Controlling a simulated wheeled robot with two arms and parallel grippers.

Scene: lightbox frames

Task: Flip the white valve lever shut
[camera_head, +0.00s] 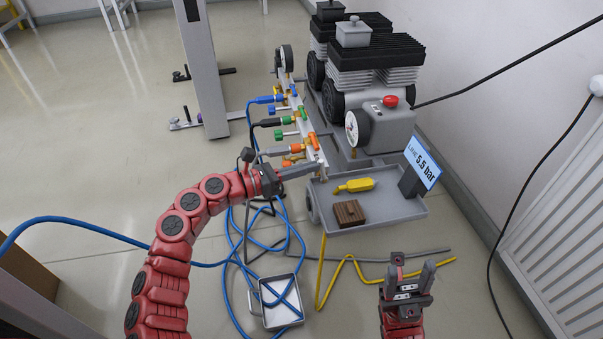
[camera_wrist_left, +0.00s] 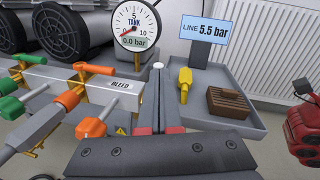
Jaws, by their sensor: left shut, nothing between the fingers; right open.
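The valve manifold (camera_head: 308,150) is a pale bar along the left side of the compressor, with blue, green and orange levers and fittings. Its end block (camera_wrist_left: 118,92) is labelled BLEED in the left wrist view. A small white round tip (camera_wrist_left: 158,66) shows just beyond my left fingertips; I cannot tell whether it is the white lever, and no other clear white lever shows. My left gripper (camera_head: 316,167) is shut and empty at the near end of the manifold; contact is unclear. My right gripper (camera_head: 413,267) is open and empty, low on the right.
The compressor (camera_head: 384,125) stands behind a grey tray (camera_head: 385,212) holding a yellow tool (camera_head: 354,185) and brown block (camera_head: 349,213). A display (camera_wrist_left: 205,31) reads LINE 5.5 bar; the tank gauge (camera_wrist_left: 135,27) reads 0.0 bar. Blue hose (camera_head: 232,222) loops across the floor.

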